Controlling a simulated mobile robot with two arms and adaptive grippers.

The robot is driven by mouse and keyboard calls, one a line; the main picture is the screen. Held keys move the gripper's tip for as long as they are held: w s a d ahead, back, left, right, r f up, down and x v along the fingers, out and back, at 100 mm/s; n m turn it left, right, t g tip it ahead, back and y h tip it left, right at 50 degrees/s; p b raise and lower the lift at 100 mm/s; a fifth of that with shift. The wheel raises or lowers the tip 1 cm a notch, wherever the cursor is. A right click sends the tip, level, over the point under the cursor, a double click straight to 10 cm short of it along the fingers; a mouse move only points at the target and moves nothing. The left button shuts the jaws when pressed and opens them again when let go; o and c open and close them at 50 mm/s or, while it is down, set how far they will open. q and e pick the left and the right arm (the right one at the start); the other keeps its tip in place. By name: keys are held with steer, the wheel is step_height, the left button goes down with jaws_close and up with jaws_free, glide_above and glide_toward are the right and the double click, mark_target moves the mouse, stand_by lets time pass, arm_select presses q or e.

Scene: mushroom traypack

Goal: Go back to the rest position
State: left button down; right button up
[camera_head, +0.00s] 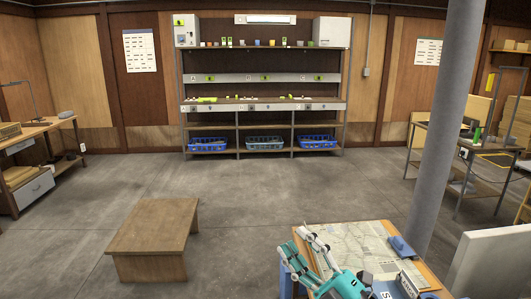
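My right gripper (296,241) is in the lower middle of the head view, teal with grey fingers. It is over the left edge of a small table (374,229) with a printed sheet on it. Its two fingers point up and to the left, and their tips stand apart with a gap between them. I see nothing held between them. My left gripper is not in view. No mushrooms or tray pack can be made out.
A low wooden bench (155,226) stands on the floor at left. A grey post (446,130) rises behind the small table. Shelves with blue baskets (264,142) stand at the back wall. Workbenches flank the room at left (40,130) and right. The middle floor is clear.

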steer(key=s+d+f+m+g+h, duration=0.2)
steer(key=d+f+m+h, duration=0.55)
steer(key=f+m, duration=0.2)
steer(key=s+d+f+m+g+h, duration=0.1)
steer(key=s+d+f+m+h, duration=0.1)
steer(key=d+f+m+h, duration=0.55)
steer(key=s+f+m+g, duration=0.2)
steer(key=s+f+g, duration=0.3)
steer(key=s+f, duration=0.45)
steer(key=s+f+m+g, duration=0.1)
steer(key=s+f+g, duration=0.55)
steer(key=s, duration=0.55)
step_height(320, 180, down, 27)
steer(key=s, duration=0.2)
steer(key=s+d+f+g, duration=0.1)
steer(key=s+d+f, duration=0.1)
steer(key=s+f, duration=1.3)
steer(key=shift+s+d+f+g+h, duration=0.15)
steer(key=shift+s+f+g+h, duration=0.2)
steer(key=shift+s, duration=0.25)
